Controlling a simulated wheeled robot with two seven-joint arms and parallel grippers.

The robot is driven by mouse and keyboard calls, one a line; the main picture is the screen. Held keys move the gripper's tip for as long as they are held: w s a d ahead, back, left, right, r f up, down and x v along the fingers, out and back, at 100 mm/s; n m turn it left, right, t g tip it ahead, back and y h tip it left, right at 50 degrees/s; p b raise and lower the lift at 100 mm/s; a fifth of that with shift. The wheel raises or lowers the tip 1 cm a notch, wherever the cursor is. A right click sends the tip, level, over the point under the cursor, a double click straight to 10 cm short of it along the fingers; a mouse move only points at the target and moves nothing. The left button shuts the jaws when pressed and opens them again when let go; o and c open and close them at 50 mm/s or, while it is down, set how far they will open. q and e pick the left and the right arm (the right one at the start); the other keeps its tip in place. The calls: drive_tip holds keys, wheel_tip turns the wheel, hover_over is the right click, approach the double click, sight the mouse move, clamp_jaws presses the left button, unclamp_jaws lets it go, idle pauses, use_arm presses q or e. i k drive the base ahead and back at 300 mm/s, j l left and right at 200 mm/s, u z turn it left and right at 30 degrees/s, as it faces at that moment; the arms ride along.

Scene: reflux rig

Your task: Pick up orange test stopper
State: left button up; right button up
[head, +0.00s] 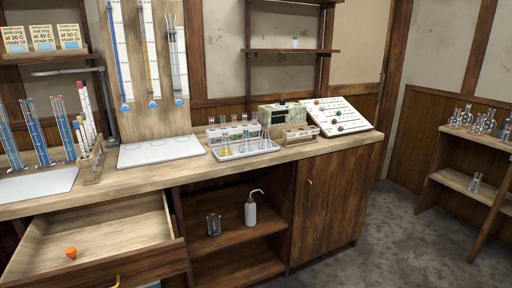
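A small orange test stopper (71,253) stands in the open wooden drawer (120,229) at the lower left of the head view, near the drawer's front. It looks wider at the top and narrower below. Nothing touches it. The drawer otherwise looks empty. Neither of my grippers shows in this view.
The wooden counter (300,153) runs above the drawer. It bears a tray of flasks (243,151), a white plate (160,150) and a test tube rack (93,162). The open shelf to the right holds a wash bottle (251,212) and a beaker (214,225).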

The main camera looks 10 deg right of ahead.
sight(71, 252)
drive_tip(key=j+z, duration=0.3)
drive_tip(key=j, duration=1.35)
